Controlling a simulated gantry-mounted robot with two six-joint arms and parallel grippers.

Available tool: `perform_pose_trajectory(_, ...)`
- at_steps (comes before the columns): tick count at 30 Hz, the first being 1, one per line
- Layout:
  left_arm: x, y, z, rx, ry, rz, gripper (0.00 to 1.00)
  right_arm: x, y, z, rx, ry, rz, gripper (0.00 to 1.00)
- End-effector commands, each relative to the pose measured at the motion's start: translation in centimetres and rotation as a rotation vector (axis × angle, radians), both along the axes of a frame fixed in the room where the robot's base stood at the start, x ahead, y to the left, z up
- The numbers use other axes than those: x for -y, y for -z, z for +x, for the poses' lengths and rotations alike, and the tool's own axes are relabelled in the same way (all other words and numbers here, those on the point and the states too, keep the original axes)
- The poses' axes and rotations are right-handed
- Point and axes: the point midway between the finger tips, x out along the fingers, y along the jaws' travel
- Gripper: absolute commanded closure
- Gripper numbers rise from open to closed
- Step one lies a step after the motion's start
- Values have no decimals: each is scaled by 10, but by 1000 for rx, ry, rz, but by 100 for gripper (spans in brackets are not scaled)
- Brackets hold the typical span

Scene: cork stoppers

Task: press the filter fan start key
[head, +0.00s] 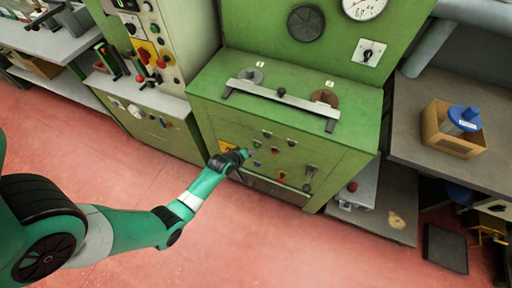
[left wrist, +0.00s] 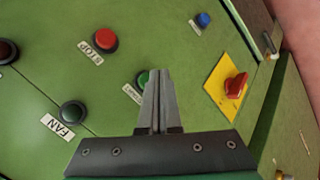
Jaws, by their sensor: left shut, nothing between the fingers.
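My left gripper (head: 246,155) is shut and empty at the front panel of the green machine (head: 300,155). In the left wrist view its fingertips (left wrist: 158,76) overlap a green button (left wrist: 142,77), whose label seems to read START and is partly covered. I cannot tell whether the tips touch it. A red button (left wrist: 105,39) labelled STOP is to the upper left. My right gripper is not in view.
A red knob on a yellow plate (left wrist: 218,90) and a blue button (left wrist: 203,19) are on the same panel. A cardboard box (head: 435,130) with a blue-topped item stands on the right bench. The red floor in front is clear.

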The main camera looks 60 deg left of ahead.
Motion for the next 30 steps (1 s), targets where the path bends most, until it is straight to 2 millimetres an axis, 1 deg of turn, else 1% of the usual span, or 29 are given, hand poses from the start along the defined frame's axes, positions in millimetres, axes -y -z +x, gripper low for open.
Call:
perform_pose_trajectory(9, -6, 0, 6, 0, 0, 0, 100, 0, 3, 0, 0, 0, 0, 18)
perform_pose_trajectory(30, -9, 0, 10, 0, 0, 0, 100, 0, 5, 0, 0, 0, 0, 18)
